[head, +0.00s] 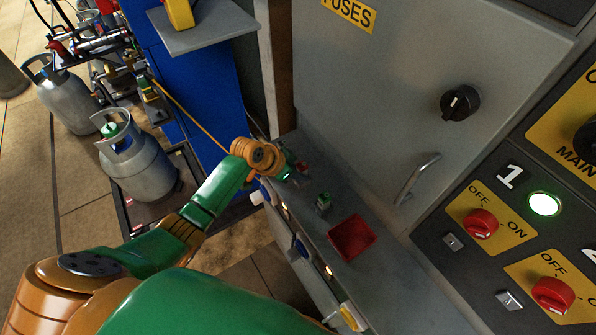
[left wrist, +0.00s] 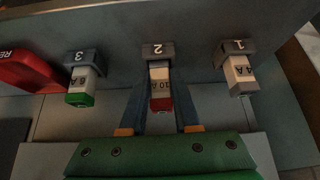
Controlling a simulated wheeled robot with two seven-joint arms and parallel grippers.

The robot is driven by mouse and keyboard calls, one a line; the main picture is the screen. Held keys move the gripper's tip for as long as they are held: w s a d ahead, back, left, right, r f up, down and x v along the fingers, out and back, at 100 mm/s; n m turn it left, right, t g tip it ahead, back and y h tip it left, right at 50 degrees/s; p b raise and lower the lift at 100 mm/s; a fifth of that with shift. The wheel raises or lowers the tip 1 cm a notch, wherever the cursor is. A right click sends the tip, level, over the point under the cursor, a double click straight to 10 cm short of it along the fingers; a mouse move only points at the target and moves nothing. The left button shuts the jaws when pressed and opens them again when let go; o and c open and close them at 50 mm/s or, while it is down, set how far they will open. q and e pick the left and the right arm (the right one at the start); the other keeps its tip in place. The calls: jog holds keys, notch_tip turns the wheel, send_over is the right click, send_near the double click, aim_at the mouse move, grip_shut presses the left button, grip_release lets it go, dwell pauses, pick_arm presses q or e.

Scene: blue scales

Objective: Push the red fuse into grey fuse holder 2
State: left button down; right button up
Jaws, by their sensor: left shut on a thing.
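The red fuse (left wrist: 160,88), with a red end and a pale label reading 10 A, is in line with grey fuse holder 2 (left wrist: 157,50) in the left wrist view. Its far end meets the holder's mouth; I cannot tell how deep it sits. My left gripper (left wrist: 161,105) is shut on the red fuse, with a dark finger on each side. In the head view my left gripper (head: 288,174) is low over the grey ledge at the cabinet's foot, largely hiding the fuse. My right gripper is not in view.
Holder 3 (left wrist: 84,55) carries a green-ended fuse (left wrist: 82,90), left of holder 2. Holder 1 (left wrist: 236,50) carries a 4 A fuse (left wrist: 240,75) on the right. A red tray (head: 352,237) lies on the ledge. The cabinet door has a handle (head: 417,178).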

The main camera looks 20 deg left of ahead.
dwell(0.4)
pick_arm(q)
jog(key=shift+f, duration=0.3)
dwell(0.3)
jog(key=shift+s+f, duration=0.15)
